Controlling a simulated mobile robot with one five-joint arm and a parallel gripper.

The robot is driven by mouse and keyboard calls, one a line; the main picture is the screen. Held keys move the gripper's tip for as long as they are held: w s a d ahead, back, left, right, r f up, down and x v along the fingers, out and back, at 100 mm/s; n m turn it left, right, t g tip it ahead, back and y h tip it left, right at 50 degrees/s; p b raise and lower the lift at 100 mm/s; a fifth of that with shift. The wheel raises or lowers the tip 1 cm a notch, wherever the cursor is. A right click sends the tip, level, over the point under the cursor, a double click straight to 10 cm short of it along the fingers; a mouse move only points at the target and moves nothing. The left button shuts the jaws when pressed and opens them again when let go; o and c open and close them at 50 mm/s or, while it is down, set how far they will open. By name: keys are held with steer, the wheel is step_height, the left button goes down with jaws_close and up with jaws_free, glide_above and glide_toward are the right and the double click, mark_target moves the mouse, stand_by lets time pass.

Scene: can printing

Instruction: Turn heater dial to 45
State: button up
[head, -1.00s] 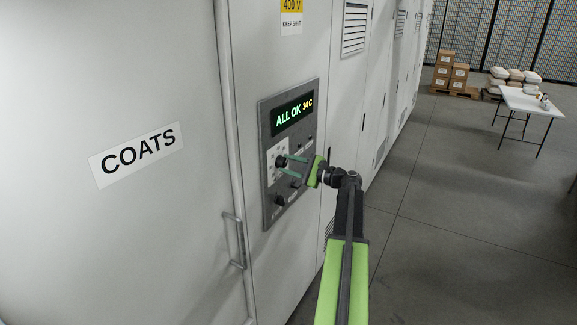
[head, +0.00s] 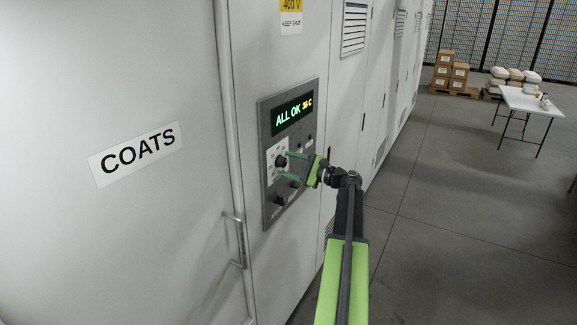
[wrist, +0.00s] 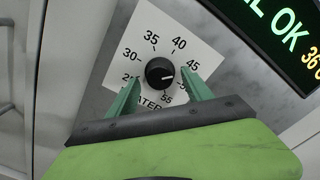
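The heater dial is a round black knob (wrist: 160,72) on a white numbered plate (wrist: 145,38) in the wrist view. The knob's white mark points right and slightly down, near 45 and the partly hidden number after it. My gripper (wrist: 162,81) is open, with one green finger on each side of the knob's lower edge and gaps between them. In the head view my gripper (head: 284,165) stands in front of the knob (head: 281,161). The display (head: 293,114) reads ALL OK 36 C. My fingers hide part of the plate's lower numbers.
The grey control panel (head: 268,215) has other knobs, such as one (head: 280,200) below the heater dial. A door handle (head: 237,240) sticks out at the lower left. Cabinets run along the wall. A table (head: 530,103) and boxes (head: 450,75) stand far off.

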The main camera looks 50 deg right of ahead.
steer(key=v, duration=1.7)
steer(key=shift+s, duration=0.2)
